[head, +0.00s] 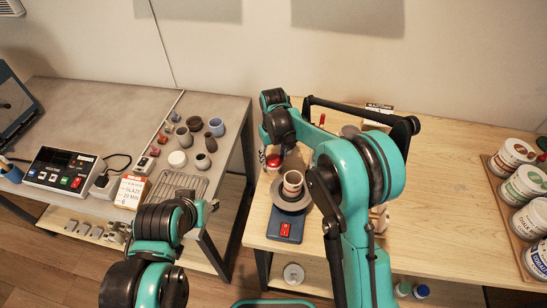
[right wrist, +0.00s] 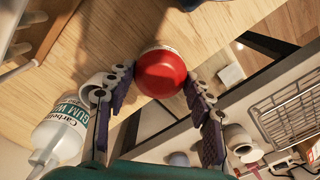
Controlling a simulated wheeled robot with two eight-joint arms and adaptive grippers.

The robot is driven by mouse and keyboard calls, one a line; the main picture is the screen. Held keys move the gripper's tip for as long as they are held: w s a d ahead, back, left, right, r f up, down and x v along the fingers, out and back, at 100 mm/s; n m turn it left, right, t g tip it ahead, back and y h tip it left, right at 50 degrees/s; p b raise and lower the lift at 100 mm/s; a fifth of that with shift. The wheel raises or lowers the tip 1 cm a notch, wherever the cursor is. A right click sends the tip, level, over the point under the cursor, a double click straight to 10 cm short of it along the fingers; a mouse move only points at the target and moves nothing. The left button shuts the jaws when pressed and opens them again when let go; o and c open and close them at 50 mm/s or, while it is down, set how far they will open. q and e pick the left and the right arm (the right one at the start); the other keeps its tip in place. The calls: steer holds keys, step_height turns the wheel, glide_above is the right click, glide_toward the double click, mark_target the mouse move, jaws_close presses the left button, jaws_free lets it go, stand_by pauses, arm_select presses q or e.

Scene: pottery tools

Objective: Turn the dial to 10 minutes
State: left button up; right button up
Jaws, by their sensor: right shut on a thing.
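The timer with the round red dial (right wrist: 160,74) stands on the wooden table, with a pale rim showing behind the red top in the right wrist view. In the head view a small part of the red top (head: 273,160) shows beneath my right wrist. My right gripper (right wrist: 157,84) has its two dark padded fingers on opposite sides of the dial and is shut on it. The dial's minute marks cannot be read in either view.
A small cup (head: 292,182) on a blue wheel with a red switch (head: 285,230) stands close to the right gripper. A white bottle (right wrist: 58,140) lies left in the right wrist view. Paint jars (head: 525,186) stand far right. The table's front right is clear.

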mark_target(274, 158)
steer(key=m, duration=0.5)
steer(key=shift+m, duration=0.7)
steer(key=o, duration=1.2)
steer(key=shift+c, duration=0.2)
step_height(274, 158, up, 12)
steer(key=shift+d, duration=0.1)
